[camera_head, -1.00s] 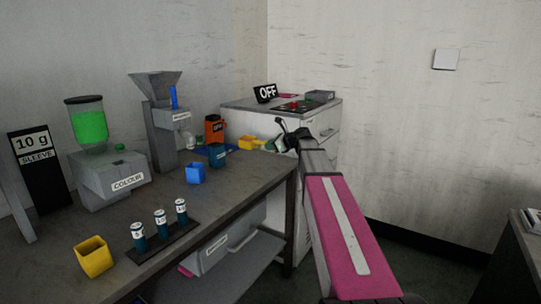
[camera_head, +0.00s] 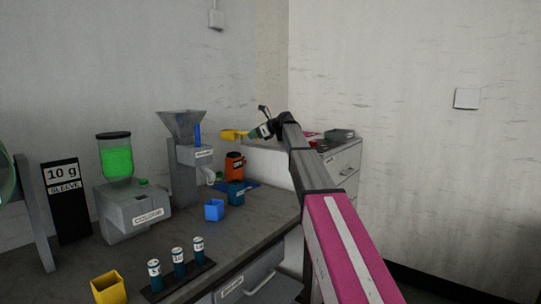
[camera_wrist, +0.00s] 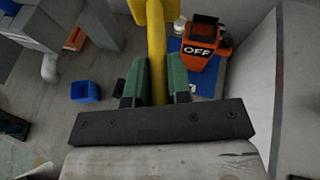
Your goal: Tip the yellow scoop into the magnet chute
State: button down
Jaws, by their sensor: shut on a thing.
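The yellow scoop (camera_head: 230,134) is held up in the air to the right of the grey hopper machine. My gripper (camera_head: 262,131) is shut on its handle, and the green fingers (camera_wrist: 158,85) clasp the yellow handle (camera_wrist: 157,50) in the wrist view. The scoop's bowl is cut off at the top of the wrist view, so its contents are hidden. The grey machine with the open hopper (camera_head: 182,125) on top and a label on its front stands on the bench; the label is too small to read. I cannot tell for sure that it is the magnet chute.
An orange device (camera_head: 234,164) reading OFF sits on a blue mat beside the hopper machine. A blue cup (camera_head: 214,210), a teal box (camera_head: 236,193), a yellow cup (camera_head: 109,288) and labelled cylinders (camera_head: 178,262) stand on the bench. The COLOUR machine (camera_head: 135,209) is at left.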

jog(key=w+a+r+n+g, duration=0.2)
jog(key=w+a+r+g, duration=0.1)
jog(key=a+r, duration=1.35)
jog(key=s+a+r+n+t+y, duration=0.1)
jog(key=s+n+t, duration=0.6)
jog(key=s+n, duration=0.3)
jog(key=shift+s+r+n+y, duration=0.15)
jog(key=shift+s+n+y, duration=0.15)
jog(key=shift+n, duration=0.3)
jog(key=shift+w, duration=0.1)
dwell(0.3)
jog(key=shift+w+d+f+m+g, duration=0.1)
jog(key=shift+w+f+m+g, duration=0.1)
jog(key=shift+w+m, duration=0.4)
jog(key=shift+w+d+f+m+g, duration=0.1)
jog(key=shift+w+m+g, duration=0.2)
jog(key=shift+m, duration=0.5)
